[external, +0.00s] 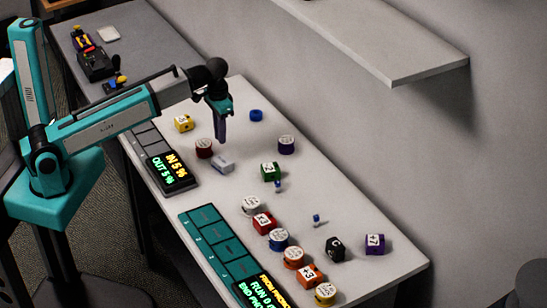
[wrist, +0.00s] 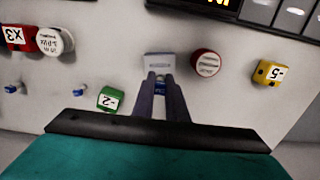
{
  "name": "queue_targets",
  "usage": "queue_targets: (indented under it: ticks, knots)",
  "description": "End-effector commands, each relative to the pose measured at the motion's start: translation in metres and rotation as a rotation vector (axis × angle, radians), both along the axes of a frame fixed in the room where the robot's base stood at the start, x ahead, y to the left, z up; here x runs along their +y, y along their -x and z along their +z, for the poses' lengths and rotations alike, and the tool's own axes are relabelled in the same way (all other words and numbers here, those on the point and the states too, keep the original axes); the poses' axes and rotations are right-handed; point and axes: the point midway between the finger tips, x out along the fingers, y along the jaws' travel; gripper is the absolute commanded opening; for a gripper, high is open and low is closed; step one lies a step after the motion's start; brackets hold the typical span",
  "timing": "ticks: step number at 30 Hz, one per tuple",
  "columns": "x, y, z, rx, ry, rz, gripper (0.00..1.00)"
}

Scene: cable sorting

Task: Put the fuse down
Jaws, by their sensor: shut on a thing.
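My gripper (external: 221,138) points down above the white table, near a white block. In the wrist view my gripper (wrist: 160,78) has its two dark fingers close together, with a small bluish piece, seemingly the fuse (wrist: 160,84), between the tips. The fingers hide most of it. The white block (external: 223,164) lies on the table just below and beyond the fingertips; it also shows in the wrist view (wrist: 159,62). I cannot tell whether the fuse touches it. Two similar small blue-and-white pieces (external: 278,186) (external: 316,219) stand apart on the table.
A dark red cylinder (external: 204,148), a yellow cube (external: 183,123), a green cube (external: 270,172), a purple cylinder (external: 286,145) and a blue ring (external: 256,115) surround the block. Display panels (external: 172,170) line the near edge. More labelled pieces crowd the lower right.

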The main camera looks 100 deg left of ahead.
Motion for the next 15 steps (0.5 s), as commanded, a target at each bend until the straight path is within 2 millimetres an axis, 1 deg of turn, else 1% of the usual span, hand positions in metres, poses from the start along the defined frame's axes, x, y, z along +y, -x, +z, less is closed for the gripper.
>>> queue_targets:
  ticks: [9,15]
  knots:
    - [-0.001,0.001,-0.029,0.002,0.002,0.000,0.00]
    - [0.000,0.000,-0.040,0.001,0.001,0.000,0.00]
